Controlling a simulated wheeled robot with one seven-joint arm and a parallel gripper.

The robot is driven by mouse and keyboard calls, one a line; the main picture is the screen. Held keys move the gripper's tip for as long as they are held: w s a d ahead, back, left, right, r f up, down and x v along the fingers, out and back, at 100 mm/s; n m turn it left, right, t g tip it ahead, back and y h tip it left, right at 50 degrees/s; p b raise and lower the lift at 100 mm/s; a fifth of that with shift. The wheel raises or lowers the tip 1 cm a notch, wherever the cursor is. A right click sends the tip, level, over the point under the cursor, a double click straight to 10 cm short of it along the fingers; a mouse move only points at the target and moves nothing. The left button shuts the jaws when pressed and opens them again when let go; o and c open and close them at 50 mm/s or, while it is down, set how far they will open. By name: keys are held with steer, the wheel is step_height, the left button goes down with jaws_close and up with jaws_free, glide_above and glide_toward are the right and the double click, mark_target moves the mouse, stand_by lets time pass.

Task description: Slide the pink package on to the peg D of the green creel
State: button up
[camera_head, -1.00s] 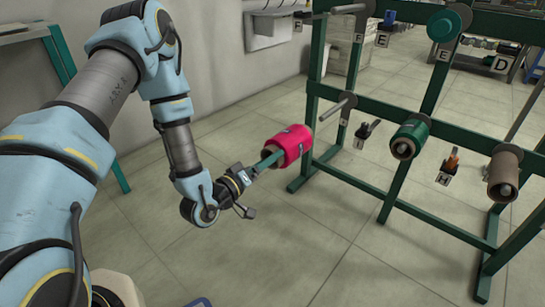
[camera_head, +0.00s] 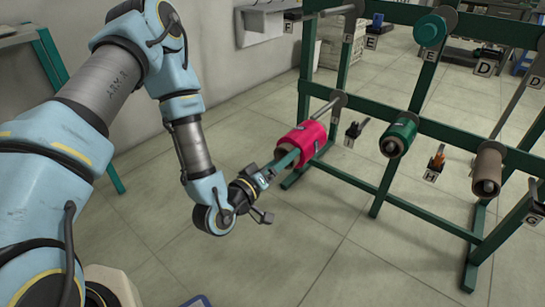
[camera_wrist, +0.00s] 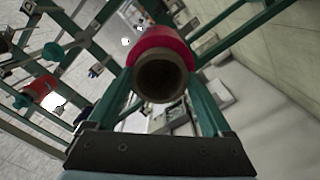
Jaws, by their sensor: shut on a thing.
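The pink package (camera_head: 303,140) is a pink cylinder on a brown tube. My gripper (camera_head: 287,160) is shut on it from the near left and holds it above the floor. In the wrist view the package (camera_wrist: 162,47) shows its open brown tube end facing the camera. The green creel (camera_head: 403,182) stands to the right, with pegs in two rows. The package overlaps the lower left bare peg (camera_head: 326,108) in the picture; contact is unclear.
Floor in front of the creel is clear.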

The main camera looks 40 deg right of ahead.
steer(key=s+d+r+p, duration=0.1)
steer(key=s+r+p, duration=0.1)
steer(key=s+r, duration=0.2)
steer(key=s+d+r+p, duration=0.2)
steer(key=s+r+p, duration=0.1)
steer(key=s, duration=0.6)
steer(key=shift+s+d+r+p, duration=0.25)
steer(key=shift+r+p, duration=0.1)
steer(key=shift+r, duration=0.45)
steer(key=s+d+r+p, duration=0.1)
steer(key=s+d+r, duration=0.1)
steer(key=s+r, duration=0.4)
steer(key=s+d+r+p, duration=0.2)
steer(key=s+r, duration=0.5)
steer(key=s, duration=0.7)
steer(key=shift+s+d, duration=0.3)
steer(key=shift+d, duration=0.4)
steer(key=shift+r, duration=0.15)
steer(key=s+d+r+p, duration=0.2)
steer(key=s+r+p, duration=0.2)
steer(key=s, duration=0.7)
step_height(320, 180, up, 3)
steer(key=shift+d+f, duration=0.1)
steer(key=shift+d, duration=0.3)
